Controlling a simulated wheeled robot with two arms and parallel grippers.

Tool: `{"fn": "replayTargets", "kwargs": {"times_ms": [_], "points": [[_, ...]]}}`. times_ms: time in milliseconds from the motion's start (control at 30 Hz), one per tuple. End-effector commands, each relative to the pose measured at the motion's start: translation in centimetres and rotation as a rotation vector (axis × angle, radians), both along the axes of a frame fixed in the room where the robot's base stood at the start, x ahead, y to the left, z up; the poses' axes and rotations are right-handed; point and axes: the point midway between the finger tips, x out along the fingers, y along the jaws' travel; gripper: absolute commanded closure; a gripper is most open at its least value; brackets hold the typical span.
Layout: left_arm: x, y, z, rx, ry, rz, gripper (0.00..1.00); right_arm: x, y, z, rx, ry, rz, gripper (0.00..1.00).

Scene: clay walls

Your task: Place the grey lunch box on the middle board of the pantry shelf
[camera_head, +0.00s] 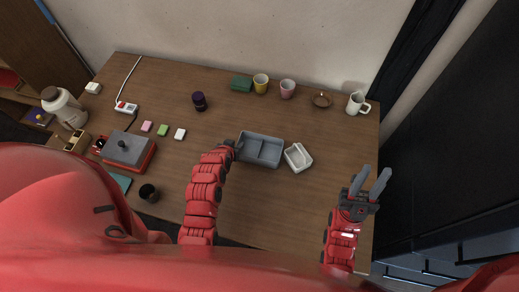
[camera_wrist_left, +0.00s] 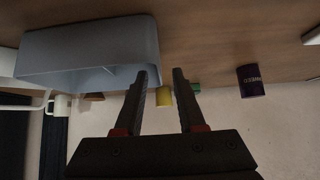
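The grey lunch box (camera_head: 260,149), an open tray with a divider, sits on the wooden table near the middle. It fills the upper left of the left wrist view (camera_wrist_left: 85,50). My left gripper (camera_head: 237,146) is at the box's left end. In the left wrist view its fingers (camera_wrist_left: 164,72) are apart, with the box's edge near the left finger; I cannot tell if they touch. My right gripper (camera_head: 371,180) is open and empty above the table's right side. A wooden unit with boards (camera_head: 30,100) shows partly at the far left; I cannot tell whether it is the pantry shelf.
A white divided container (camera_head: 298,157) stands close right of the box. A dark purple jar (camera_head: 199,101) and a red-and-grey box (camera_head: 130,150) stand left. The table's front middle looks clear.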

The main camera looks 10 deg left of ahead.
Motion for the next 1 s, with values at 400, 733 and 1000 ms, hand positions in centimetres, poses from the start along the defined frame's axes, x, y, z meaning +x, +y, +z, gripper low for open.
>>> {"fn": "replayTargets", "kwargs": {"times_ms": [400,733,1000], "points": [[2.4,-0.1,-2.2,0.001,-0.001,-0.001,0.61,0.0,0.0,2.1,0.0,0.0,0.0,0.67],[2.6,-0.1,-2.4,0.001,-0.001,-0.001,0.65,0.0,0.0,2.1,0.0,0.0,0.0,0.67],[2.6,-0.1,-2.4,0.0,-0.001,0.0,1.0,0.0,0.0,2.1,0.0,0.0,0.0,0.67]]}}
